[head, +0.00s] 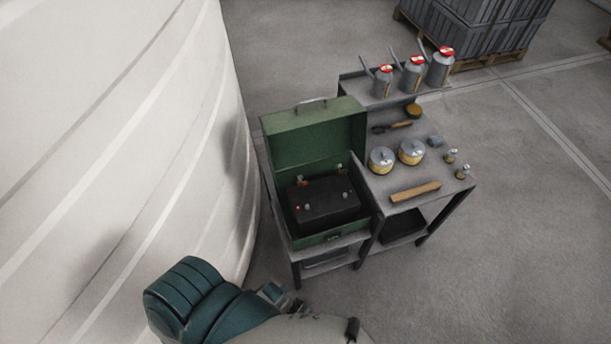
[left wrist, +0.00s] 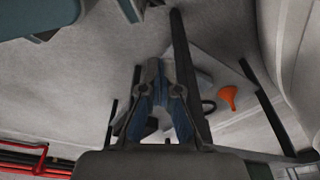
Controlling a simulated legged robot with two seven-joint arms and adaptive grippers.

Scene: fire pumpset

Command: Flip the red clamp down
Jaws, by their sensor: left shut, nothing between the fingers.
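No clamp can be made out for certain. In the head view a green box (head: 310,138) stands with its lid raised and holds a black battery (head: 325,203). A small red spot (head: 297,208) shows on the battery's left end, too small to identify. Small orange-brown pieces show behind the battery near the lid's hinge side. My left gripper (left wrist: 158,72) is shut and empty in the left wrist view, with grey floor and dark frame bars beyond it. My teal arm shows at the bottom of the head view, apart from the box. My right gripper is not in view.
A grey bench (head: 430,190) beside the box carries pots, a wooden block and red-capped cans. A large white tank (head: 120,130) fills the left. The wrist view shows an orange funnel (left wrist: 228,97) and red bars (left wrist: 38,158). Open floor lies at right.

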